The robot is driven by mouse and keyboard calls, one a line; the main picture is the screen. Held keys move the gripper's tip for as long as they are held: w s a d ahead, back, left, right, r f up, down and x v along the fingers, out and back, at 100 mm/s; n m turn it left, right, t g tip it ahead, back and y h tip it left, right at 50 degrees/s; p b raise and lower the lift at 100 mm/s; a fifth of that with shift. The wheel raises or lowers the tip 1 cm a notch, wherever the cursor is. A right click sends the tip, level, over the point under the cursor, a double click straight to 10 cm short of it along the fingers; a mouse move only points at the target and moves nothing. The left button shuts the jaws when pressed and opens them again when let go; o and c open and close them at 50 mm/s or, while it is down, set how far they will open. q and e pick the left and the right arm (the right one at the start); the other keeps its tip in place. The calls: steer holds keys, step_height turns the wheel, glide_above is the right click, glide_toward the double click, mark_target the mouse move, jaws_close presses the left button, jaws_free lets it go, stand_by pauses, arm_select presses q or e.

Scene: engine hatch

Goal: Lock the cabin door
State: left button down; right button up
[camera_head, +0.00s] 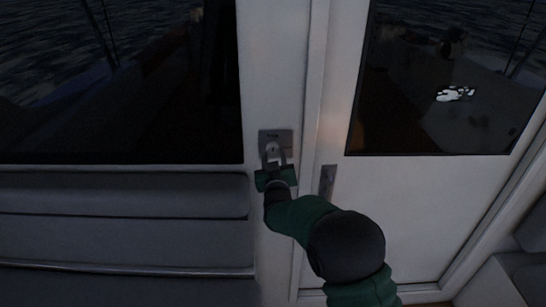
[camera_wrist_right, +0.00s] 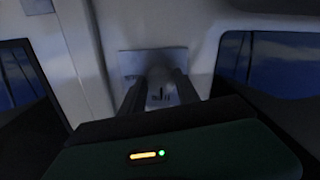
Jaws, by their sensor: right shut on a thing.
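The white cabin door (camera_head: 420,210) has a dark window and stands right of the post in the head view. A small metal lock plate (camera_head: 268,137) with a rounded knob (camera_head: 272,149) is on the white post beside the door. My right gripper (camera_head: 275,160) is at the lock, its two fingers on either side of the knob and shut on it. The right wrist view also shows the lock plate (camera_wrist_right: 150,62) and the knob (camera_wrist_right: 162,78) between the dark fingers (camera_wrist_right: 160,95). The exact contact is dim. My left gripper is in neither view.
A metal door handle (camera_head: 327,182) is on the door just right of my right gripper. A grey padded seat back (camera_head: 120,235) with a rail (camera_head: 130,267) is at the lower left. Dark windows flank the post.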

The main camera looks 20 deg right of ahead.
steer(key=shift+a+r, duration=0.1)
steer(key=shift+a, duration=0.2)
jaws_close()
steer(key=shift+d, duration=0.3)
steer(key=shift+d+b, duration=0.1)
steer(key=shift+b, duration=0.25)
steer(key=m+b, duration=1.2)
steer(key=b, duration=0.1)
steer(key=shift+a+f+t, duration=0.2)
steer(key=shift+t, duration=0.1)
steer(key=m+b, duration=0.3)
steer(key=m, duration=0.1)
steer(key=shift+h+b, duration=0.4)
steer(key=shift+a+m+b, duration=0.1)
steer(key=shift+m+b, duration=0.55)
steer(key=shift+m, duration=0.55)
